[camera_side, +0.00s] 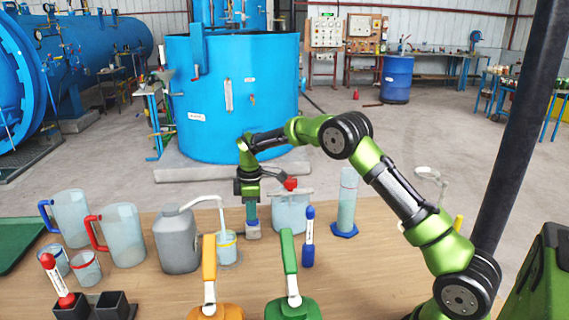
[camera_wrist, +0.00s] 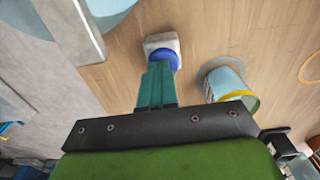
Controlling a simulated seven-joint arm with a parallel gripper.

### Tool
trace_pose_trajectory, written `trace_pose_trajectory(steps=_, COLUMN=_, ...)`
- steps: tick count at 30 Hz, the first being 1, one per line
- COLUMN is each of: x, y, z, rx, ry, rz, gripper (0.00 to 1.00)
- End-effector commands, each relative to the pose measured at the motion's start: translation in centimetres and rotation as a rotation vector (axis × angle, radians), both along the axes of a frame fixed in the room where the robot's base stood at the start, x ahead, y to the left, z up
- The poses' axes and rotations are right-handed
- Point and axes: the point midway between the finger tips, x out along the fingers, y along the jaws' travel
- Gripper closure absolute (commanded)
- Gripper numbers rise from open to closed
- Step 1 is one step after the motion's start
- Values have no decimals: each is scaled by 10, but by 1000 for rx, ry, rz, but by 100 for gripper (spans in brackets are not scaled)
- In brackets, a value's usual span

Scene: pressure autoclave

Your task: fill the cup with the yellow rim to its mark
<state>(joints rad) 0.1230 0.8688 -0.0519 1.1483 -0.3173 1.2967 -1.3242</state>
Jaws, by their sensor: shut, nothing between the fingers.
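The cup with the yellow rim (camera_side: 226,247) stands upright on the table and holds pale blue liquid. It also shows in the wrist view (camera_wrist: 232,88). I cannot tell whether liquid is running, nor see the cup's mark clearly. A small grey block with a blue button (camera_side: 252,232) stands right of the cup; the blue button (camera_wrist: 164,58) shows in the wrist view. My gripper (camera_side: 251,218) is shut and empty, pointing down at the button, its tips seemingly touching it.
Jugs with blue (camera_side: 72,218) and red (camera_side: 122,236) handles and two other cups stand at left. A red-tapped container (camera_side: 290,213), a cylinder (camera_side: 347,200) and a blue marker (camera_side: 308,238) stand at right.

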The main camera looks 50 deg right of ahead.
Motion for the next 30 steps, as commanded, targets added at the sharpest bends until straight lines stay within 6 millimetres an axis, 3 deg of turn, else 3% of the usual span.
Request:
trace_pose_trajectory(steps=1, x=-8, y=2, z=-16, rx=9, ry=37, rz=-2, gripper=100)
trace_pose_trajectory(steps=14, x=-7, y=2, z=-7, rx=7, ry=31, rz=-2, gripper=100)
trace_pose_trajectory(steps=17, x=-5, y=2, z=8, rx=6, ry=22, rz=-3, gripper=100)
trace_pose_trajectory(steps=30, x=0, y=0, z=112, rx=1, ry=-2, rz=-1, gripper=100)
